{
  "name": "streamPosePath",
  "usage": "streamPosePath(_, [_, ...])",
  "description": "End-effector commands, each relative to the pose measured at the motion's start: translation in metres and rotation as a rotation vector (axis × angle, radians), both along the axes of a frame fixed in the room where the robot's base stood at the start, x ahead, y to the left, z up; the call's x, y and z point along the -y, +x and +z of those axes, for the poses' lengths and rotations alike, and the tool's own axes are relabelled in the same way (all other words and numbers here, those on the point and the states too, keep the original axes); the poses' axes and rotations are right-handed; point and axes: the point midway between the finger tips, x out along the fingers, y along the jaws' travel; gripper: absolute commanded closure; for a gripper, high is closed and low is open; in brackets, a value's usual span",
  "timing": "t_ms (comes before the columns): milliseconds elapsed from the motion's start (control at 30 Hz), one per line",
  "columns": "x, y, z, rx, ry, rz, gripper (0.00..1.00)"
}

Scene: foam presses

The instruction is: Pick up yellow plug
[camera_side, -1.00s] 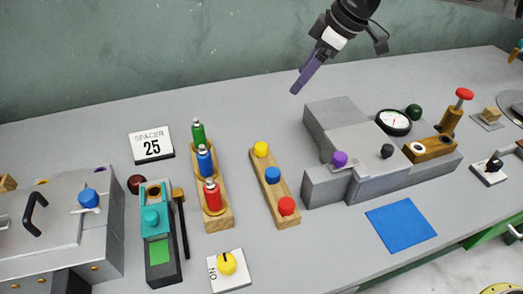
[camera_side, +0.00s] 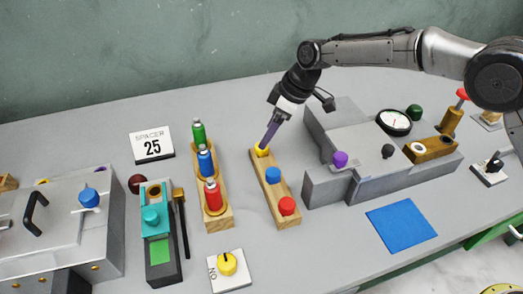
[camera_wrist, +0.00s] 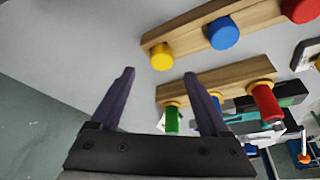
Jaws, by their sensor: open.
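The yellow plug (camera_side: 260,152) stands at the far end of a wooden block (camera_side: 283,208), in line with a blue plug (camera_side: 272,175) and a red plug (camera_side: 287,206). My gripper (camera_side: 265,146) has its purple fingers pointing down at the yellow plug, and their tips overlap its top in the side view. In the wrist view, my gripper (camera_wrist: 159,74) is open and empty. The yellow plug (camera_wrist: 161,56) shows just beyond the gap between the fingertips. I cannot tell whether the fingers touch it.
A second wooden rack (camera_side: 222,218) with green, blue and red bottles stands to the left. A grey stepped press (camera_side: 350,138) with a gauge stands close on the right. A blue mat (camera_side: 401,225) lies in front.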

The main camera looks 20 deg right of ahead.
Motion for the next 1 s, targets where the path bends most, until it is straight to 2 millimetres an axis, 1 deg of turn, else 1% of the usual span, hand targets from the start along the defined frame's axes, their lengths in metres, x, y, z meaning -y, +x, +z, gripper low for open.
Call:
streamPosePath(233, [-0.008, 0.001, -0.032, -0.005, -0.003, 0.002, 0.21])
streamPosePath(300, [-0.011, 0.004, -0.041, -0.003, -0.002, 0.003, 0.21])
streamPosePath(400, [-0.013, 0.005, -0.047, -0.002, -0.001, 0.001, 0.21])
streamPosePath(600, [-0.013, 0.006, -0.047, 0.0, -0.001, 0.001, 0.21])
streamPosePath(667, [-0.013, 0.006, -0.047, 0.0, -0.001, 0.001, 0.32])
streamPosePath(700, [-0.013, 0.006, -0.047, 0.0, -0.001, 0.001, 0.39])
streamPosePath(867, [-0.013, 0.006, -0.047, -0.001, -0.001, 0.0, 0.68])
streamPosePath(1000, [-0.013, 0.006, -0.047, -0.001, -0.001, 0.0, 0.93])
